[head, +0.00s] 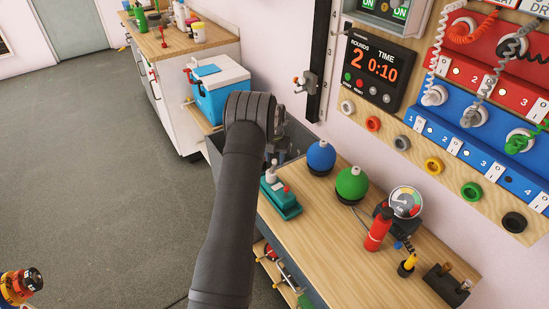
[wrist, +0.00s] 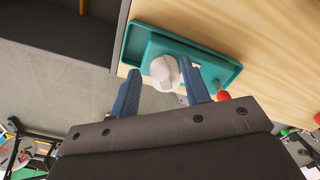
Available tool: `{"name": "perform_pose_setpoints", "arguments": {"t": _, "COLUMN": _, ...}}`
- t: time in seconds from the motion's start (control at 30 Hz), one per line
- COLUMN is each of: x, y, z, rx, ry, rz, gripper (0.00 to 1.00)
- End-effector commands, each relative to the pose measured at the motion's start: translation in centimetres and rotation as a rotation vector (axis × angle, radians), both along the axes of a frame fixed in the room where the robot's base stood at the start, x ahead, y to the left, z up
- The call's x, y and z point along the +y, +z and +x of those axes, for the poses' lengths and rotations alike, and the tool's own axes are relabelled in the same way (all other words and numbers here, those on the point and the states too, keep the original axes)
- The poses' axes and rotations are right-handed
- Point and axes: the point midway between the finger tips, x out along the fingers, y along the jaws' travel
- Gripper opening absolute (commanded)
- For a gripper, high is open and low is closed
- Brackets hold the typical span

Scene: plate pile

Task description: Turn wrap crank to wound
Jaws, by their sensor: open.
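The wrap winder is a teal base (head: 281,204) on the wooden bench, with a pale upright part and a red knob (head: 286,189), which I take to be the crank handle. In the wrist view it shows as a teal tray (wrist: 212,58) with a rounded white part (wrist: 164,70) and the red knob (wrist: 223,96). My gripper (head: 273,150) is above the winder. In the wrist view its blue fingers (wrist: 160,68) are apart, either side of the white part. I cannot tell whether they touch it. The red knob is outside the right finger.
A blue ball (head: 321,156) and green ball (head: 352,184) stand right of the winder. A red bottle (head: 377,230) and gauge (head: 405,202) are farther right. A grey sink-like recess (head: 222,145) and blue cooler (head: 221,90) lie left. The front middle of the bench is clear.

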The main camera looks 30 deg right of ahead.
Motion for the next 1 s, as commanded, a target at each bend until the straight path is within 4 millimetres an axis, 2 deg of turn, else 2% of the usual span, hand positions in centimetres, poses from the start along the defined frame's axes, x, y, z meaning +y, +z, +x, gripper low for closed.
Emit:
{"name": "perform_pose_setpoints", "arguments": {"t": 0.13, "x": 0.0, "y": 0.6, "z": 0.0, "rx": -0.001, "ry": 0.000, "rz": -0.002, "gripper": 0.43}}
{"name": "perform_pose_setpoints", "arguments": {"t": 0.23, "x": -0.1, "y": 1.9, "z": 0.1, "rx": -0.003, "ry": 0.000, "rz": -0.002, "gripper": 0.43}}
{"name": "perform_pose_setpoints", "arguments": {"t": 0.7, "x": 0.0, "y": 13.0, "z": 0.1, "rx": -0.003, "ry": 0.000, "rz": -0.003, "gripper": 0.43}}
{"name": "perform_pose_setpoints", "arguments": {"t": 0.83, "x": 0.0, "y": 15.3, "z": 0.0, "rx": -0.003, "ry": 0.000, "rz": -0.002, "gripper": 0.43}}
{"name": "perform_pose_setpoints", "arguments": {"t": 1.0, "x": 0.0, "y": 17.0, "z": 0.0, "rx": 0.000, "ry": 0.000, "rz": 0.000, "gripper": 0.43}}
